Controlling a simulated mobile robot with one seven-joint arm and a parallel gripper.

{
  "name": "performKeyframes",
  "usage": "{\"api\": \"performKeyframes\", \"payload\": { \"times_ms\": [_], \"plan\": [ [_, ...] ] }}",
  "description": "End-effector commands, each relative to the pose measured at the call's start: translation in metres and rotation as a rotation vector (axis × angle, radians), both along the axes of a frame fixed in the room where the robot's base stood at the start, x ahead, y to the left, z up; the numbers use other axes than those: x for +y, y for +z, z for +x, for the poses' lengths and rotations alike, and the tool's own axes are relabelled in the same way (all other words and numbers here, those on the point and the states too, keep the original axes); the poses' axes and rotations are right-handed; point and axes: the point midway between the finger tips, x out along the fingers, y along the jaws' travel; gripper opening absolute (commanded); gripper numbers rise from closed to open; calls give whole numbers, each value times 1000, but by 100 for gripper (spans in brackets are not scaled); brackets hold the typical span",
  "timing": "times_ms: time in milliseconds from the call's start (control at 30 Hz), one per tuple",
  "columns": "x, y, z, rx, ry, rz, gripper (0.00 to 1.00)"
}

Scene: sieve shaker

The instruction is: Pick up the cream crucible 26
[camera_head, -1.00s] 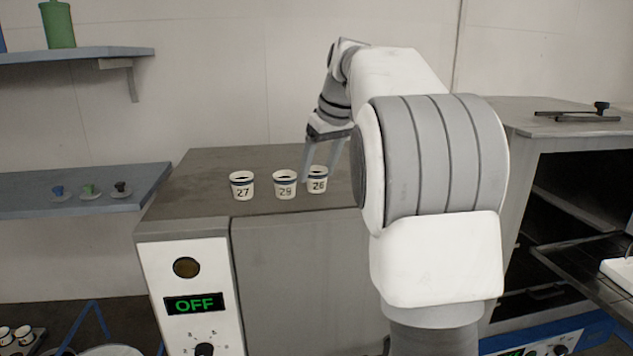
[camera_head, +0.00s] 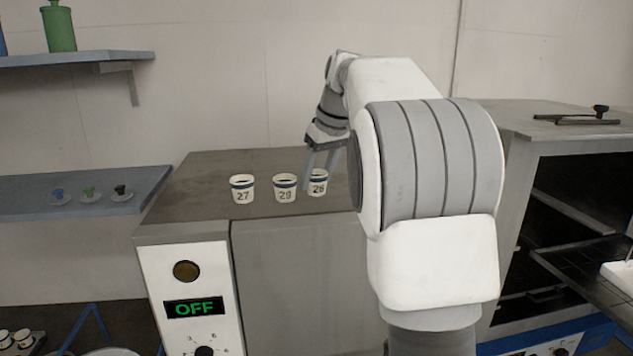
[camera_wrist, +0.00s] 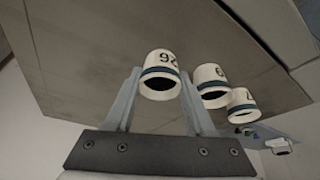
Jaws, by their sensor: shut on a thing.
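Cream crucible 26 (camera_head: 317,184) has a blue band and stands on the grey top of the cabinet, rightmost in a row of three. In the wrist view the crucible (camera_wrist: 159,60) sits between the two fingertips, its number partly in view. My gripper (camera_head: 319,168) reaches down from behind and above it. In the wrist view my gripper (camera_wrist: 160,82) is shut on crucible 26, one finger on each side. The crucible looks upright, and I see no clear gap opened under it.
Crucible 29 (camera_head: 285,188) stands close to the left of 26, and crucible 27 (camera_head: 242,189) farther left. The cabinet top (camera_head: 205,172) is clear around them. A blue shelf (camera_head: 100,205) with small knobbed lids is at left; an open oven (camera_head: 570,190) is at right.

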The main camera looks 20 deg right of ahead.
Motion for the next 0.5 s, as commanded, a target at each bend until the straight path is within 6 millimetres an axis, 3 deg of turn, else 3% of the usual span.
{"api": "performKeyframes", "payload": {
  "times_ms": [267, 467, 500],
  "plan": [
    [0, 14, 1, -3, 1, 0, 0],
    [0, 43, 1, -3, 1, 0, 0],
    [-12, 48, -2, -2, -7, -1, 0]
  ]
}}
